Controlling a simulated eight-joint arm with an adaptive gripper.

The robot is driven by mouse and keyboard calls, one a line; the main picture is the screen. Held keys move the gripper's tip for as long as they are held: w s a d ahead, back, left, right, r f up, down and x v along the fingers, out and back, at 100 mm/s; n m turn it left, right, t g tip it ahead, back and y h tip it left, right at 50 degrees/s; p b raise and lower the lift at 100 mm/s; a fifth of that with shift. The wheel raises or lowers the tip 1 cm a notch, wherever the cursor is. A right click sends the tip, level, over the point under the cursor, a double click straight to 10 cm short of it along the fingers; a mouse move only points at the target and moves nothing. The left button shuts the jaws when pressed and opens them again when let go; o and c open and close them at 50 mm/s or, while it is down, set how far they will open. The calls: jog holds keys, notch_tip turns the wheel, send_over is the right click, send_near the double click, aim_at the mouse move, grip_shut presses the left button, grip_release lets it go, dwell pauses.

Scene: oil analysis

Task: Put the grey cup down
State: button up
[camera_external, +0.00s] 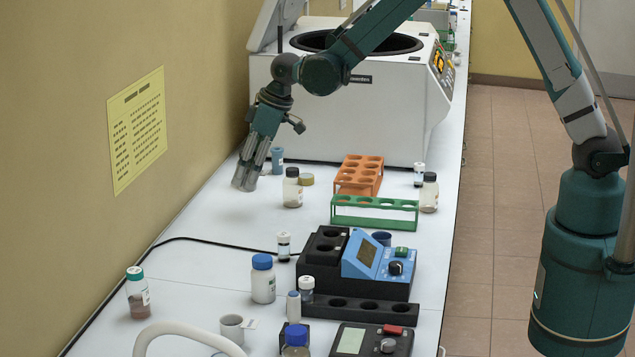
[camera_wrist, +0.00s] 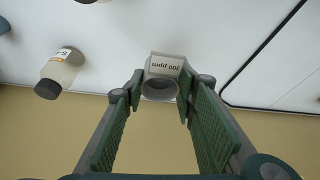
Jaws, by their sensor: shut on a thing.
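A small grey cup (camera_wrist: 160,88) with a "300 ppm" tag (camera_wrist: 167,66) is between the fingertips of my gripper (camera_wrist: 162,86) in the wrist view. The fingers are shut on it, one on each side, and its round opening faces the camera. In the external view my gripper (camera_external: 246,176) points down at the left side of the white table, near the yellow wall.
A black-capped bottle (camera_external: 292,188) stands just right of my gripper; the wrist view also shows it (camera_wrist: 61,70). Another grey cup (camera_external: 232,328) stands at the front. The table in front of my gripper is clear up to a black cable (camera_external: 215,241).

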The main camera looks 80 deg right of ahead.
aim_at(264, 172)
jog(key=shift+f, duration=1.45)
jog(key=shift+f, duration=0.1)
jog(key=shift+f, duration=1.8)
jog(key=shift+f+b, duration=0.2)
jog(key=shift+b, duration=0.1)
jog(key=o, duration=0.9)
jog(key=shift+r, duration=0.15)
jog(key=shift+p+v, duration=0.45)
jog(key=shift+v, duration=5.6)
